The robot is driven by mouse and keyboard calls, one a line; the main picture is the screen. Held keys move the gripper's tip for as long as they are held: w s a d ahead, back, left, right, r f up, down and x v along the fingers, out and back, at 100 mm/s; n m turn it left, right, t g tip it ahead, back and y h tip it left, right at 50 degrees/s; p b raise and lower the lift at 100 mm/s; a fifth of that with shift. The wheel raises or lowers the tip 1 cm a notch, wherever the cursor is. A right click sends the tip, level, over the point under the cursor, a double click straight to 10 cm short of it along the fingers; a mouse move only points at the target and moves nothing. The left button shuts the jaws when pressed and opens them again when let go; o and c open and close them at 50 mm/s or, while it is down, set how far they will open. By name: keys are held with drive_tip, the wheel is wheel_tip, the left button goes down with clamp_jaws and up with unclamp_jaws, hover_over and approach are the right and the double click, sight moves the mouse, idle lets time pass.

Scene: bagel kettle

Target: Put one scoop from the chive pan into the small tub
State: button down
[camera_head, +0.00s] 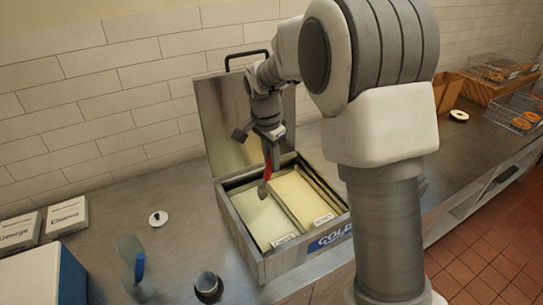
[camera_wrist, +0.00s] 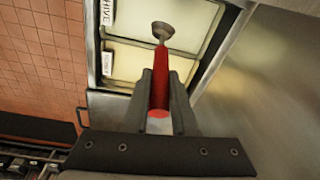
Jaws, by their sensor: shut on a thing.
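My gripper (camera_head: 270,137) is shut on the red handle of a scoop (camera_head: 263,190). In the wrist view, my gripper (camera_wrist: 160,105) has the handle between its fingers, and the grey scoop head (camera_wrist: 162,31) points away from me. The head is over the pale chive pan (camera_head: 262,220), the left of two pans in the open cold box; whether it touches the contents I cannot tell. Part of the chive pan's label shows in the wrist view (camera_wrist: 107,12). A small round tub (camera_head: 207,284) with a dark inside stands on the counter, front left of the box.
The cold box's lid (camera_head: 228,120) stands open behind the pans. A yellowish pan (camera_head: 300,197) is beside the chive pan. A white disc (camera_head: 158,218), a blue-handled tool (camera_head: 138,268) and labelled boxes (camera_head: 66,217) are to the left. Bagel baskets (camera_head: 500,68) are far right.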

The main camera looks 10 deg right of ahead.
sight(263, 199)
wheel_tip(263, 199, down, 14)
drive_tip(key=b, duration=0.9)
drive_tip(key=shift+w+d, duration=0.1)
drive_tip(key=shift+w+d, duration=0.15)
drive_tip(key=shift+d, duration=0.25)
drive_tip(key=shift+a, duration=0.1)
drive_tip(key=a, duration=0.1)
drive_tip(key=s+a, duration=0.1)
drive_tip(key=a+b, duration=0.1)
drive_tip(key=shift+s+a, duration=0.2)
drive_tip(key=shift+s, duration=0.05)
idle(0.8)
drive_tip(key=shift+r, duration=0.1)
